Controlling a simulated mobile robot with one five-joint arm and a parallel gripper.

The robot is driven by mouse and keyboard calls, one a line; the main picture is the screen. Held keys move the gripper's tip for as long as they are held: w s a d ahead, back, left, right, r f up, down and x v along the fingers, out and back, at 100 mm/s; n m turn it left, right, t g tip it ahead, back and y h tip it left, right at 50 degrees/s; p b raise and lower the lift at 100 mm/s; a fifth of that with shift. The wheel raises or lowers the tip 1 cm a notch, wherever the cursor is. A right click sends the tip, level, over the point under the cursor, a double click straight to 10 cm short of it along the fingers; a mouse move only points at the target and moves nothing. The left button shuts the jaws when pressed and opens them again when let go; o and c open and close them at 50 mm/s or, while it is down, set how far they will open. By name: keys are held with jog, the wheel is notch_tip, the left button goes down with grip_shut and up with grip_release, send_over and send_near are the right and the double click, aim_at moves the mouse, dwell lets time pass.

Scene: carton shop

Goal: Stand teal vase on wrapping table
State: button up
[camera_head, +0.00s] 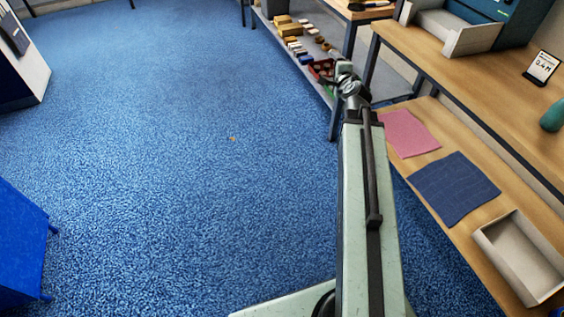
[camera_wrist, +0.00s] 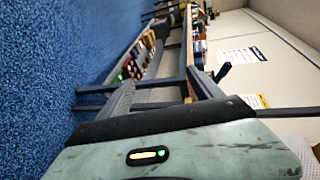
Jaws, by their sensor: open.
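The teal vase (camera_head: 552,117) is at the right edge of the head view, partly cut off, on the upper wooden surface (camera_head: 452,63). A lower wooden surface (camera_head: 425,112) in front holds a pink cloth (camera_head: 409,133), a navy cloth (camera_head: 453,189) and an open pale carton (camera_head: 518,257). No label shows which surface is the wrapping table. My gripper (camera_wrist: 162,77) is open and empty in the wrist view, its dark fingers spread. It is well left of the vase. The vase does not show in the wrist view.
A sign (camera_head: 542,67) reading 0.4 M stands near the vase. A teal machine (camera_head: 490,8) is at the back right. A shelf of small boxes (camera_head: 293,40) stands at the back. A blue cabinet (camera_head: 20,245) is at left.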

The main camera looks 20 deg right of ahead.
jog(key=s+a+f+n+g+y, duration=0.1)
jog(key=a+f+n+g+y, duration=0.3)
jog(key=a, duration=0.5)
jog(key=s+a+f+n+g+y, duration=0.1)
jog(key=s+a+f+n+g, duration=0.1)
jog(key=a+f+n, duration=0.55)
jog(key=s+a+f+n+g+h, duration=0.1)
jog(key=s+a+f+n+g, duration=0.2)
jog(key=s, duration=0.5)
jog(key=s+a+f+n+g+h, duration=0.1)
jog(key=s+a+f+n+g, duration=0.2)
jog(key=s+a+n+g, duration=0.2)
jog(key=s+a+g, duration=0.1)
jog(key=s+a, duration=0.2)
jog(key=shift+s+a+f+n, duration=0.2)
jog(key=shift+s+a+n, duration=0.05)
jog(key=shift+s+n, duration=0.15)
